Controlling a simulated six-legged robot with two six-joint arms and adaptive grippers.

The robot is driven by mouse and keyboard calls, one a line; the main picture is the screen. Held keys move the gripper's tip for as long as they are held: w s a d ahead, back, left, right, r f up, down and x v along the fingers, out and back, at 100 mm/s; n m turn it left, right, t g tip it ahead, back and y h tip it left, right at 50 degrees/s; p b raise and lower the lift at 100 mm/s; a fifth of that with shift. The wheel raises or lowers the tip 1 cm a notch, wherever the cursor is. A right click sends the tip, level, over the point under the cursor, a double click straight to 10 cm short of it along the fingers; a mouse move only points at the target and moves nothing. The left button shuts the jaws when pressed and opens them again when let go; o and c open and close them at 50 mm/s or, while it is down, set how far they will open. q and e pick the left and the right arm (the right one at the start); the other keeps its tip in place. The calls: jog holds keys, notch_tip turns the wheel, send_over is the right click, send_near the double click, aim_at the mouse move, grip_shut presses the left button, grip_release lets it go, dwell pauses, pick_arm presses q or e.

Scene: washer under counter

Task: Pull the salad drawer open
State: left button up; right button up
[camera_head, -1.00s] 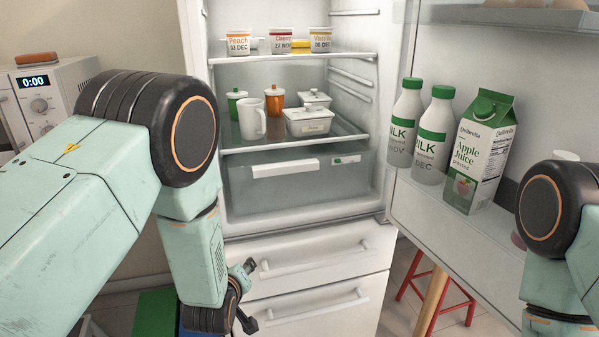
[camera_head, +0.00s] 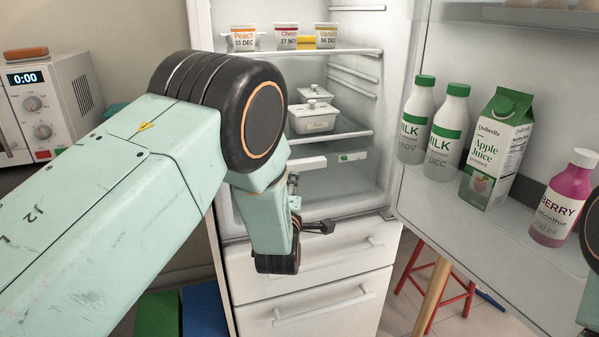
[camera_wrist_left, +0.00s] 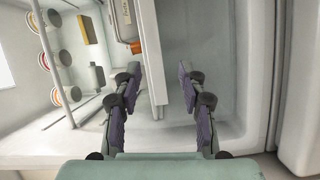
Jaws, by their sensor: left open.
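The salad drawer (camera_head: 345,178) is the grey translucent bin below the middle shelf in the head view. It looks closed. Its white handle (camera_head: 308,163) shows just above my left gripper (camera_head: 312,204), and my arm hides the drawer's left part. The gripper is open in front of the drawer. In the left wrist view, the open left gripper (camera_wrist_left: 160,73) has a finger on each side of a long pale bar. I cannot tell whether that bar is the handle or a shelf edge, or whether a finger touches it. My right gripper is out of view.
The fridge door stands open at right, with milk bottles (camera_head: 446,132), an apple juice carton (camera_head: 496,148) and a berry smoothie (camera_head: 563,198). Closed lower drawers (camera_head: 322,262) lie below. A red stool (camera_head: 456,296) stands under the door.

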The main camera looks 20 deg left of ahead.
aim_at(295, 169)
pick_arm(q)
jog(key=shift+n, duration=0.8)
jog(key=w, duration=0.2)
jog(key=w+b, duration=0.1)
jog(key=w, duration=0.1)
jog(key=w+a, duration=0.1)
jog(key=shift+w+a+r, duration=0.1)
jog(key=shift+w+r, duration=0.15)
jog(key=shift+w, duration=0.15)
jog(key=shift+w+a+b, duration=0.25)
jog(key=shift+w+b, duration=0.15)
jog(key=shift+w, duration=0.15)
jog(key=shift+w+d, duration=0.1)
jog(key=shift+w, duration=0.25)
jog(key=shift+s, duration=0.1)
jog(key=shift+c, duration=0.3)
jog(key=shift+r, duration=0.1)
jog(key=shift+c, duration=0.7)
grip_shut()
